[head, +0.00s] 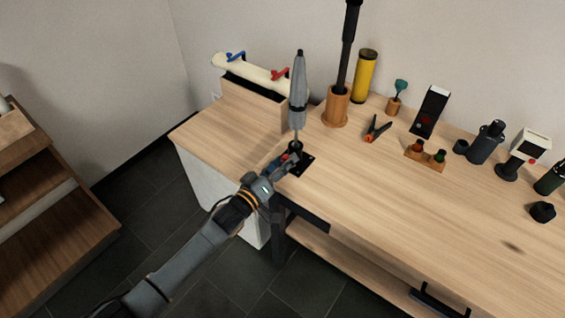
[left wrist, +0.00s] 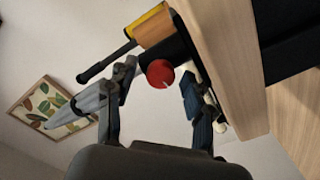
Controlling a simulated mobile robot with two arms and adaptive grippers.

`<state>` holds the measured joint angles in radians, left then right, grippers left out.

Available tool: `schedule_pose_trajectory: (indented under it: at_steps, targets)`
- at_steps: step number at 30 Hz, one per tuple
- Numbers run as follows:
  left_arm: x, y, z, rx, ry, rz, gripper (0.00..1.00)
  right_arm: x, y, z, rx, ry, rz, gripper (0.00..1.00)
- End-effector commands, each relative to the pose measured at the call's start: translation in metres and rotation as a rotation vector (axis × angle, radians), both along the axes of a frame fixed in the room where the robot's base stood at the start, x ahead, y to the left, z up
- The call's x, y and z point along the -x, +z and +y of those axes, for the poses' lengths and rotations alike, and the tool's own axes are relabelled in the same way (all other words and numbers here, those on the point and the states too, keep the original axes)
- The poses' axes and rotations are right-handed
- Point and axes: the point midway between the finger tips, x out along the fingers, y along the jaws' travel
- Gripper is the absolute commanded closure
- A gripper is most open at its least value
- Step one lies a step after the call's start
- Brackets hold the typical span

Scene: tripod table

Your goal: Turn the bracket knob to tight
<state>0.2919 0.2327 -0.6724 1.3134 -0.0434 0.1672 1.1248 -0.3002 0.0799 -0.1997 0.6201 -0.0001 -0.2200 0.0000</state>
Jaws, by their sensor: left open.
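The bracket (head: 305,161) is black and sits at the table's front edge, with a closed grey umbrella (head: 298,85) standing upright in it. The red bracket knob (left wrist: 160,73) is round with a small pale mark on its face; in the head view only a bit of red shows beside my gripper. My left gripper (head: 284,164) is at the bracket, open. In the left wrist view its two fingers (left wrist: 157,80) stand on either side of the knob, with gaps visible. Contact with the knob cannot be made out. My right gripper is in neither view.
The wooden table (head: 400,210) has a clear front area. Behind the bracket are a wooden cup (head: 337,108) with a black pole, a yellow cylinder (head: 364,76) and an orange-black clamp (head: 376,128). A white tube (head: 250,72) lies at the back left.

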Motion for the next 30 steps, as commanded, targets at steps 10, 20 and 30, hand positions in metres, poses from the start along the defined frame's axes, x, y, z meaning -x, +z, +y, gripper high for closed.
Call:
schedule_pose_trajectory:
  at_steps: [10,20,30]
  targets:
    - [0.0003,-0.0003,0.0004,0.0,0.001,0.001,1.0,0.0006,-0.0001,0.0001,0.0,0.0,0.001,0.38]
    - [0.0003,-0.0003,0.0005,-0.032,0.001,-0.022,1.0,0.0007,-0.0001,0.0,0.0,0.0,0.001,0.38]
    - [0.0005,-0.0003,0.0005,-0.212,0.002,-0.152,1.0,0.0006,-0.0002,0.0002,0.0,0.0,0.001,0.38]
